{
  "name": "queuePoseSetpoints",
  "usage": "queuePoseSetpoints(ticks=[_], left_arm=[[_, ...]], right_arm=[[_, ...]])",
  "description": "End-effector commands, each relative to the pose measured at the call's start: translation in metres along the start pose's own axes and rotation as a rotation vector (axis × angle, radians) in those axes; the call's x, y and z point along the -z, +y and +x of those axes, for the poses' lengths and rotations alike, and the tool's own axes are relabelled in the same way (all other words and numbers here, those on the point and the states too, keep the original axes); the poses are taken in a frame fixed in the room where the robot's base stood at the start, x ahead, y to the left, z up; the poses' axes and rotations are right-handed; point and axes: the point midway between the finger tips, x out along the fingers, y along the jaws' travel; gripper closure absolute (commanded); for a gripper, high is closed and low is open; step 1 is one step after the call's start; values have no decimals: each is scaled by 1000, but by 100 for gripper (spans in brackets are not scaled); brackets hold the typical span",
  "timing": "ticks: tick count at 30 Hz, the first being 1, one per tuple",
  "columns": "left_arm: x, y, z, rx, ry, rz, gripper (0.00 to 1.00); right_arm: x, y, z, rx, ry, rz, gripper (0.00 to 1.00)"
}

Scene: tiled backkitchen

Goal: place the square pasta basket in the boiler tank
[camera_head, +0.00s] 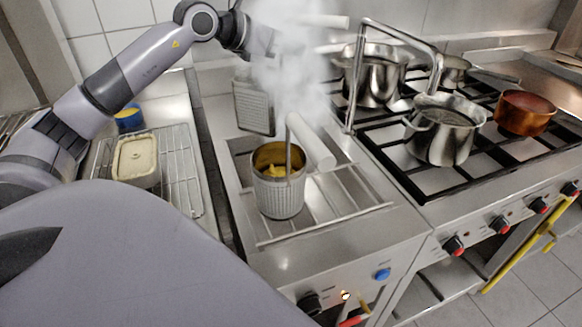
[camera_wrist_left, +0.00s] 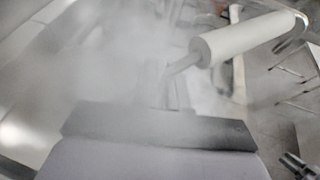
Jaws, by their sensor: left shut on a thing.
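The square pasta basket (camera_head: 253,106) is a grey perforated metal box. It hangs upright in the head view above the back left of the boiler tank (camera_head: 233,153). My left gripper (camera_head: 282,45) is above it, shut on the basket; steam hides the fingers and the grip itself. A white cylinder handle (camera_head: 325,20) sticks out to the right of the gripper. A white handle on a metal rod (camera_wrist_left: 245,38) also shows in the left wrist view, where steam blurs the rest. My right gripper is not in view.
A round basket (camera_head: 279,196) with yellow pasta stands in the tank, its white handle (camera_head: 311,142) tilted up beside the square basket. The stove at right holds pots (camera_head: 442,130) and a copper pan (camera_head: 524,112). A tub (camera_head: 136,160) sits on a rack at left.

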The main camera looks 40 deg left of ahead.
Motion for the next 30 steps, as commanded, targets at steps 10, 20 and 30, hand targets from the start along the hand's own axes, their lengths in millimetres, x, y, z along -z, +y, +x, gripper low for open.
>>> queuePoseSetpoints(ticks=[10,20,30], left_arm=[[44,-1,17,-1,3,-2,100],[117,-2,48,-1,1,-5,100],[197,-4,81,-2,-2,-8,100]], right_arm=[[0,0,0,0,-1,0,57],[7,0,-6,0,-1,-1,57],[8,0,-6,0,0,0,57]])
